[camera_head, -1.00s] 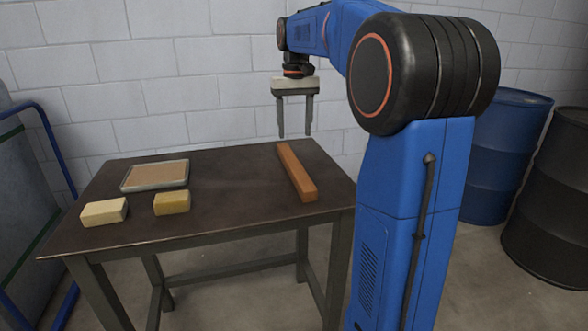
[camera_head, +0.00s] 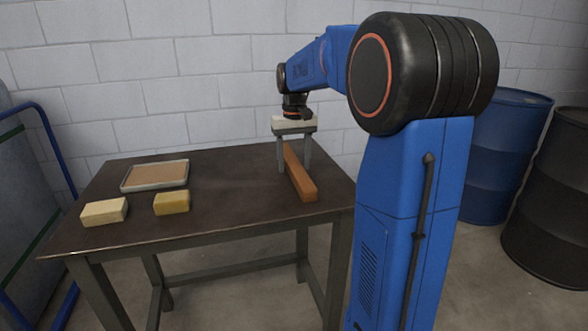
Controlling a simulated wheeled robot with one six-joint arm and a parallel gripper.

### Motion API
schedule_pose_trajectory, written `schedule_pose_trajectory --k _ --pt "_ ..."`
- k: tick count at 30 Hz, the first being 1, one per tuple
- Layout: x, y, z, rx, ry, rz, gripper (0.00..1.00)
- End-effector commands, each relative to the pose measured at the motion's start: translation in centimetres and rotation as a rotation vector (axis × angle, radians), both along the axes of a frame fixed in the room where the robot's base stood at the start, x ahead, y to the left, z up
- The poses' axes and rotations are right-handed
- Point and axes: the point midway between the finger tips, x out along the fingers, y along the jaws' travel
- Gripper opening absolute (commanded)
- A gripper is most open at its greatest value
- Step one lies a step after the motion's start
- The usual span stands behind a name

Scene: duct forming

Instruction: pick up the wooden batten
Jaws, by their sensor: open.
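The wooden batten (camera_head: 300,178) is a long orange-brown bar lying on the right part of the dark table (camera_head: 235,200), running from the back edge toward the front right. My gripper (camera_head: 294,169) points down with its two fingers spread. In the picture the fingers straddle the batten's far half, one finger on its left side and one on its right. The fingers partly hide the batten there. I cannot tell whether either finger touches the batten or the table.
A shallow tray (camera_head: 127,187) with a tan filling sits at the table's back left. A cream block (camera_head: 104,212) and a yellow block (camera_head: 172,203) lie in front of it. The table's middle is clear. Blue (camera_head: 505,150) and black drums (camera_head: 555,205) stand at right.

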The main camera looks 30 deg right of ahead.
Motion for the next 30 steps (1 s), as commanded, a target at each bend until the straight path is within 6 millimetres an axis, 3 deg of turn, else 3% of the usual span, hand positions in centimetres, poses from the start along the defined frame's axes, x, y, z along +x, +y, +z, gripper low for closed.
schedule_pose_trajectory --k 7,13,23,30 --pt "0.0 0.0 -0.1 0.000 0.000 0.000 0.52" --pt "0.0 0.0 -0.1 0.000 0.000 0.000 0.04" --pt "0.0 0.0 0.4 0.000 -0.001 0.000 0.04" --pt "0.1 0.0 4.0 -0.001 -0.003 0.000 0.04"
